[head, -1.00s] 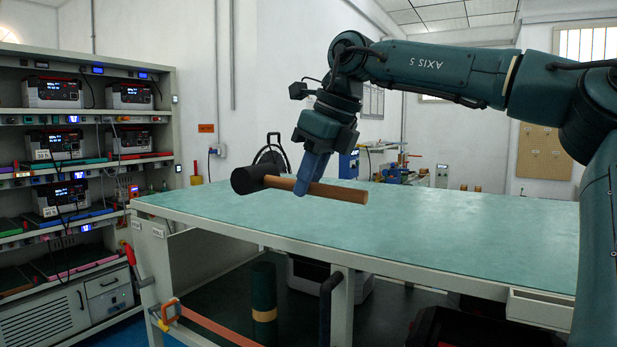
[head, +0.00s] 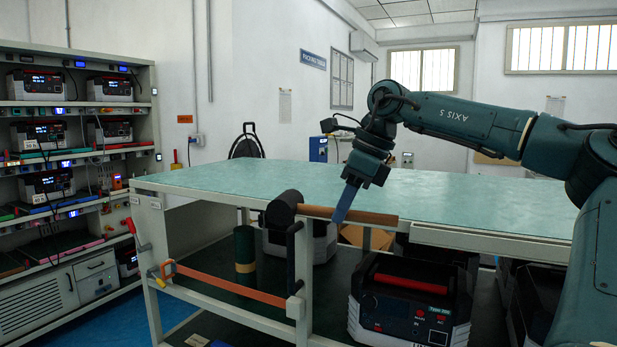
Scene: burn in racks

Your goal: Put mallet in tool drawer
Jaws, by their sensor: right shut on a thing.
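The mallet has a black cylindrical head (head: 284,208) and a tan wooden handle (head: 372,217). My right gripper (head: 344,209) is shut on the handle, fingers pointing down. The mallet lies level, head to the left, and overlaps the bench's front edge in the picture; I see no clear contact. The green-topped workbench (head: 235,178) stands beyond it. A pale panel with a small label (head: 155,204) is at the bench's left end; I cannot tell whether it is the tool drawer. No drawer interior shows. My left gripper is out of view.
An orange bar (head: 230,284) runs low along the bench front. A black-and-red power unit (head: 412,300) and a green cylinder (head: 244,255) stand under the top. A rack of test units (head: 45,130) is at the left. The benchtop is mostly clear.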

